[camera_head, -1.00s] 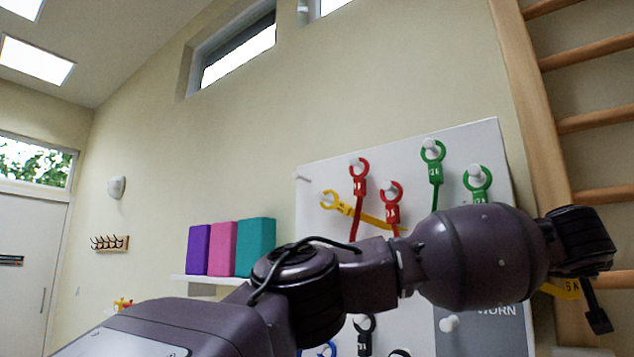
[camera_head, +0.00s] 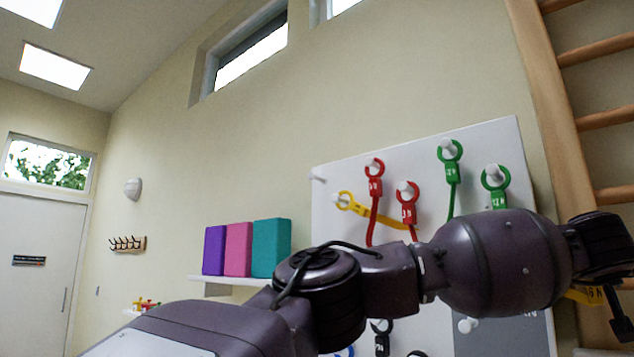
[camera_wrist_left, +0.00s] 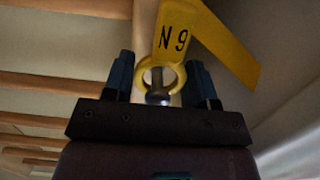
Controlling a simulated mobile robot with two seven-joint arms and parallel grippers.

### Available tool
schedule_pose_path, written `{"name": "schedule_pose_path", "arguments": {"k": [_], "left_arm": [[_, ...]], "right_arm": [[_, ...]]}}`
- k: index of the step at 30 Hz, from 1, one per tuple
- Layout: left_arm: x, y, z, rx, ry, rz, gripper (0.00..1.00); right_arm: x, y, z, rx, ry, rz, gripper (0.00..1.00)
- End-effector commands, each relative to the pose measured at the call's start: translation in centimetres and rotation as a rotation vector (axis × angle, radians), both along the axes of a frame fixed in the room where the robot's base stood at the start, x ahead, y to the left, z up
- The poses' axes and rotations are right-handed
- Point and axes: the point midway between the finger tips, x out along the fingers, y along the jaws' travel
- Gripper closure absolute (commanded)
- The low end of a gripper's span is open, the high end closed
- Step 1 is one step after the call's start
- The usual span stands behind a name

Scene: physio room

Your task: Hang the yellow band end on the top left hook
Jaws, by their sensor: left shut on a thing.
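The white board (camera_head: 335,255) stands at the right. Its top left hook (camera_head: 318,178) is a bare peg near the upper left corner. One yellow band end (camera_head: 345,200) is on a lower hook just right of it, and its strap runs right behind my arm. My left gripper (camera_head: 617,305) is at the right edge of the head view, far right of the top left hook. The strap bends off to the right.
Red band ends (camera_head: 375,187) and green band ends (camera_head: 451,170) hang on nearby hooks. Wooden wall bars (camera_head: 548,110) rise at the right. Colored blocks (camera_head: 238,250) stand on a shelf (camera_head: 215,279) left of the board. My left arm covers the board's middle.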

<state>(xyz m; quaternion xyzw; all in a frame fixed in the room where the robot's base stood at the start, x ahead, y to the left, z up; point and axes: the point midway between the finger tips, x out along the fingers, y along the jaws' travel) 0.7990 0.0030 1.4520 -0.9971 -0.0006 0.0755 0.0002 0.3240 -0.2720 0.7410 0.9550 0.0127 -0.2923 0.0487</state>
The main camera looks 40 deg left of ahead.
Motion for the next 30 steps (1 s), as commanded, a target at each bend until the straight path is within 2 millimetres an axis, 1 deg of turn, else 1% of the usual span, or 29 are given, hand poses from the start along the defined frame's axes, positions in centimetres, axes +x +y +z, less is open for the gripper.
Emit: {"name": "schedule_pose_path", "arguments": {"k": [6,7,12,13,17,19,26,30], "left_arm": [[-0.04,-0.16,-0.13,0.001,0.001,-0.003,1.00],[-0.04,-0.16,-0.12,0.001,0.001,-0.003,0.46],[-0.03,-0.15,-0.15,0.001,0.001,-0.003,0.20],[-0.02,-0.15,-0.16,0.001,0.001,-0.003,0.18],[-0.01,-0.11,-0.18,0.001,0.002,-0.002,0.18],[0.01,-0.10,-0.21,0.001,0.002,-0.002,0.10],[-0.02,-0.06,-0.17,0.001,0.002,-0.001,0.10],[-0.65,-0.07,0.09,0.003,0.000,-0.002,0.10]], "right_arm": [[0.42,-0.10,0.21,-0.006,-0.008,0.007,0.57],[0.46,-0.10,0.23,-0.006,-0.009,0.007,0.57],[0.58,-0.07,0.29,-0.005,-0.011,0.008,0.57],[0.58,-0.07,0.28,-0.006,-0.011,0.008,0.57],[0.55,-0.03,0.28,-0.004,-0.011,0.007,0.57],[0.49,0.03,0.25,-0.002,-0.010,0.005,0.57],[0.02,0.20,0.03,0.007,-0.001,-0.006,0.57],[-0.06,0.16,0.50,0.007,-0.003,-0.008,0.57]]}}
